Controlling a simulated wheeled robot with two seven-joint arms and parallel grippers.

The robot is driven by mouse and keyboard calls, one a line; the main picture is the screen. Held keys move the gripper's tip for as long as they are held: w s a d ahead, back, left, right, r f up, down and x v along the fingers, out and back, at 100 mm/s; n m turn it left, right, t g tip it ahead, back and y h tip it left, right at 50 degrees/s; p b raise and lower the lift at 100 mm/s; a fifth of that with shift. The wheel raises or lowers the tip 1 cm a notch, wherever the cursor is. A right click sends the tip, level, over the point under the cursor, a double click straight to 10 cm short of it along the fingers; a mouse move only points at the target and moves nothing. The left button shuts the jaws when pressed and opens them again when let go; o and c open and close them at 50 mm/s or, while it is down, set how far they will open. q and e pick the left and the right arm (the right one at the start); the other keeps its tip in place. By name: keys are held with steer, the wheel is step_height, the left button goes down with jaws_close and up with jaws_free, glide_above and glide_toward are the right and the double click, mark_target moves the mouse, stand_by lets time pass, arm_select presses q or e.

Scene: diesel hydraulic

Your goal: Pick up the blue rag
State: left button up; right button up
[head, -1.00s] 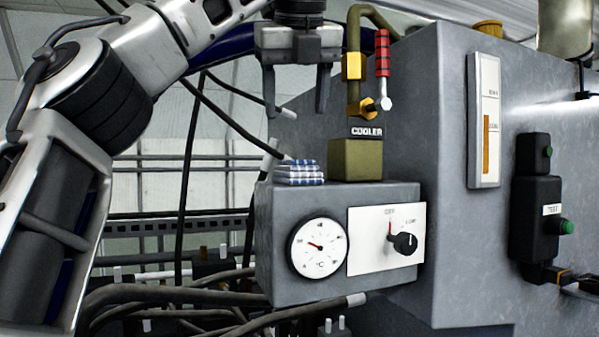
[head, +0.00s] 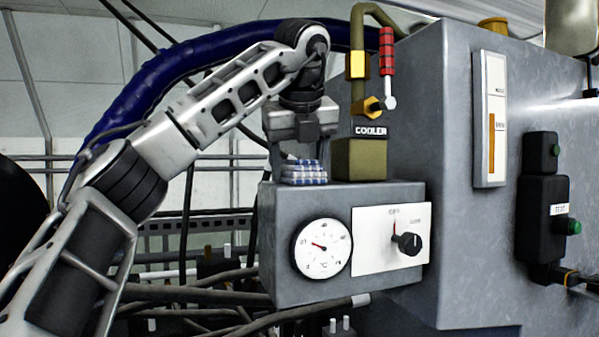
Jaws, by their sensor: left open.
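The blue rag (head: 304,173) is a folded blue-and-white checked cloth. It lies on top of the grey cooler box (head: 270,225), near its left end, in the head view. My left gripper (head: 305,158) points down right at the rag, with its fingers around or just behind it. The fingertips are partly hidden by the rag, so I cannot tell whether they touch it. The left gripper is open. My right gripper is not in view.
An olive block (head: 360,160) with a pipe and a red-handled valve (head: 387,60) stands just right of the rag. The box front has a dial gauge (head: 321,248) and a knob panel (head: 372,262). A large grey cabinet (head: 460,230) rises at right. Hoses and cables run below left.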

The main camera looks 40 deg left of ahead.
arm_select(q)
steer(key=c, duration=0.6)
steer(key=shift+r, duration=0.1)
